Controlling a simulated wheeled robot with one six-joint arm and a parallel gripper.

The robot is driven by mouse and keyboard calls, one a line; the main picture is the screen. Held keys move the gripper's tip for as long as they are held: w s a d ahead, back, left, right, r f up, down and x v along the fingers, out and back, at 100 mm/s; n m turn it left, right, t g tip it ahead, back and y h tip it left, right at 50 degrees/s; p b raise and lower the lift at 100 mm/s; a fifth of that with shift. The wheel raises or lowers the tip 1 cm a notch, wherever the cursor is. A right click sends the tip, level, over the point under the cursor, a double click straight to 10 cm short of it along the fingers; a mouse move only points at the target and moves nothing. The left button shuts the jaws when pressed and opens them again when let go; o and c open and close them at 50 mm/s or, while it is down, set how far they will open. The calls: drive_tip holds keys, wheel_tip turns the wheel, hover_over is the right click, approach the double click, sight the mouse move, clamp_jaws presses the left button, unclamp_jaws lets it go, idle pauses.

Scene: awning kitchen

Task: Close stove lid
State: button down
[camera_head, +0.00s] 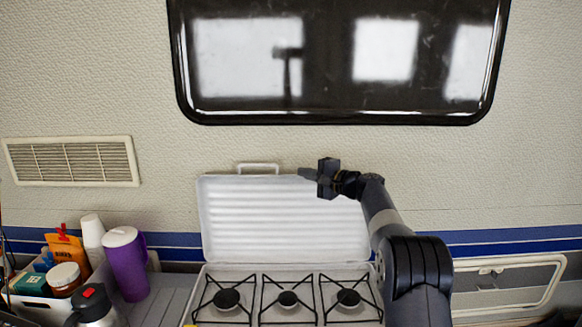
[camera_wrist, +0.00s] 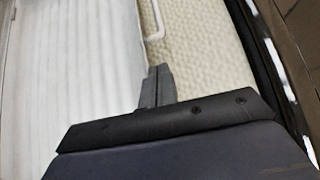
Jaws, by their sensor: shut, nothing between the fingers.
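The stove lid (camera_head: 245,215) is white and ribbed, and stands open, upright behind the burners against the wall side. A white handle (camera_head: 258,167) sticks up from its top edge. The stove (camera_head: 287,273) below shows several black burners under wire grates. My gripper (camera_head: 304,172) is shut and empty at the lid's top edge, to the right of the handle. In the wrist view the shut fingers (camera_wrist: 157,84) are near the lid's edge, with the lid (camera_wrist: 75,70) on the left and the handle (camera_wrist: 154,20) above. I cannot tell whether they touch the lid.
A purple tumbler (camera_head: 126,268), a metal jug (camera_head: 95,306) and a box of groceries (camera_head: 45,305) stand left of the stove. The textured wall (camera_head: 350,150) and a dark window (camera_head: 340,60) are behind. A white-framed panel (camera_head: 505,285) is at right.

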drive_tip(key=p+x, duration=0.4)
drive_tip(key=x, duration=0.3)
drive_tip(key=shift+w+a+f, duration=0.15)
drive_tip(key=shift+w+a, duration=0.2)
drive_tip(key=shift+a, duration=0.05)
drive_tip(key=shift+s, duration=0.15)
